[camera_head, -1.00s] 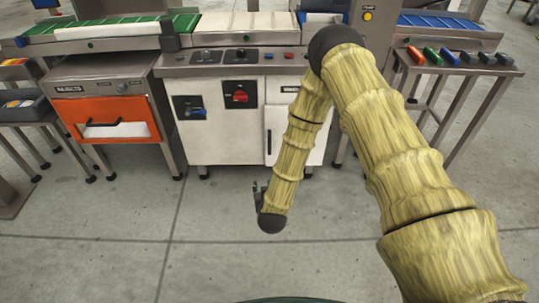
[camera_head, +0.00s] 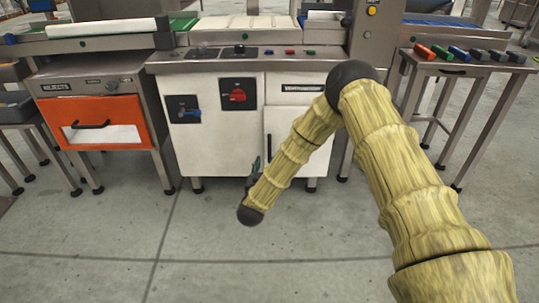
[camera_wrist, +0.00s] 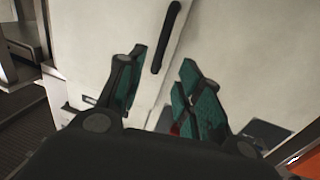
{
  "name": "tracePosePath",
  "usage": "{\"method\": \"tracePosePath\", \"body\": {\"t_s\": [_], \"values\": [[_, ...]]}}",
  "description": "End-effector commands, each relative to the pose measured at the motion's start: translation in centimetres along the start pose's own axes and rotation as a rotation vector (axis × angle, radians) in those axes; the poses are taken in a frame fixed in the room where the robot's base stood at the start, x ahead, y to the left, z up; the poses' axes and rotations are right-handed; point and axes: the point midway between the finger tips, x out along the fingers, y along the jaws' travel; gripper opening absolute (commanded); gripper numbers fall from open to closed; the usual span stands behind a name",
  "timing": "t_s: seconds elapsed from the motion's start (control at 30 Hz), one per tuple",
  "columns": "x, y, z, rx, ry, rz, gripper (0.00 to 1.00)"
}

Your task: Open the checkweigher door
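The checkweigher door (camera_head: 300,150) is a white panel at the lower right of the cabinet, closed, with a vertical black handle (camera_head: 269,144) near its left edge. My arm covers part of the door in the head view. My gripper (camera_head: 255,168) shows there as a small dark and teal piece, mostly hidden behind my forearm, low in front of the cabinet. In the wrist view, my gripper (camera_wrist: 163,65) has its two teal fingers apart and empty. The black handle (camera_wrist: 166,38) is just beyond the fingertips, roughly in line with the gap, and I see no contact.
A red rotary switch (camera_head: 237,96) and a blue-handled switch (camera_head: 186,112) sit left of the door. An orange rejects door (camera_head: 95,122) is further left. A side table (camera_head: 450,66) with coloured items stands right. The floor (camera_head: 200,240) in front is clear.

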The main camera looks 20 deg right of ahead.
Motion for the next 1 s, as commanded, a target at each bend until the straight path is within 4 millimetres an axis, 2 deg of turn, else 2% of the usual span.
{"method": "tracePosePath", "body": {"t_s": [0.6, 0.8, 1.0], "values": [[8.7, 0.0, 0.3, 0.001, 0.0, 0.0, 0.35], [10.1, 0.0, 0.1, 0.001, -0.002, -0.001, 0.35], [10.4, 0.0, 0.0, 0.001, -0.002, -0.001, 0.35]]}}
